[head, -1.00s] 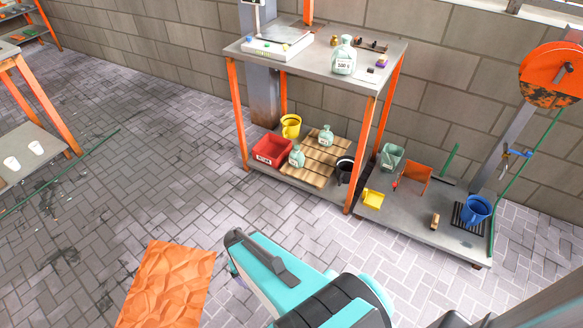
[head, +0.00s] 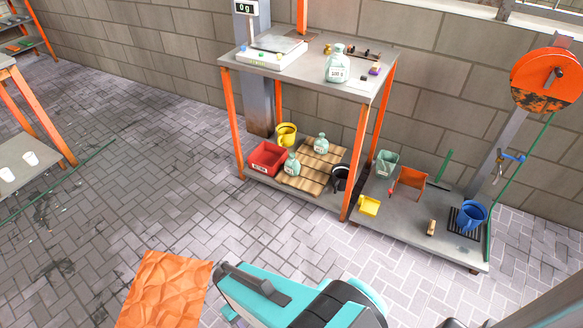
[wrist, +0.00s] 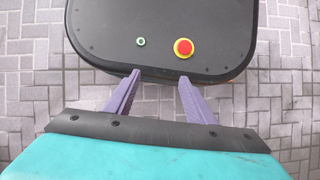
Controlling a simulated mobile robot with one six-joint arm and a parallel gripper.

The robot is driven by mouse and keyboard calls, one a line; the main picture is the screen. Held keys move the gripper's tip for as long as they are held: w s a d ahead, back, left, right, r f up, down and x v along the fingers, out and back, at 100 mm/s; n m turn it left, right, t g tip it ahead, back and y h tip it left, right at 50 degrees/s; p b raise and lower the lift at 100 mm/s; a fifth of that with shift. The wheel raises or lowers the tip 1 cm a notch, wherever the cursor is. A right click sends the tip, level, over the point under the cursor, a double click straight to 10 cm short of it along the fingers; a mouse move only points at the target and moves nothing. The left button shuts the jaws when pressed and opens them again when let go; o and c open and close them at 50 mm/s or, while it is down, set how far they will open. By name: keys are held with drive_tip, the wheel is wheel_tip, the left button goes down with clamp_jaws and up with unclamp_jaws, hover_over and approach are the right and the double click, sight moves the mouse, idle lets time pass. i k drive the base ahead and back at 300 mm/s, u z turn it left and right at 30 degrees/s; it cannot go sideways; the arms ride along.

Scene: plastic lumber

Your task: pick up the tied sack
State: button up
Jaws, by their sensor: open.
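Three pale green tied sacks with white labels are in the head view. The largest sack (head: 337,66) stands upright on the bench top, right of the scale. Two smaller ones, the near sack (head: 291,164) and the far sack (head: 321,144), are on the slatted wooden board on the lower shelf. In the wrist view my gripper (wrist: 159,76) has its two purple fingers apart with nothing between them, over my own base. No sack shows in the wrist view. The fingers do not clearly show in the head view.
The scale (head: 271,51) is on the bench top (head: 300,75). A red bin (head: 267,157), yellow bucket (head: 286,134) and black bucket (head: 340,177) surround the lower sacks. An orange crumpled sheet (head: 165,290) lies on the floor. Paving before the bench is clear.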

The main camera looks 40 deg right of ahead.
sight(293, 166)
drive_tip(key=u, duration=0.3)
drive_tip(key=i, duration=1.35)
drive_tip(key=z, duration=0.55)
drive_tip(key=i, duration=0.85)
drive_tip(key=z, duration=0.35)
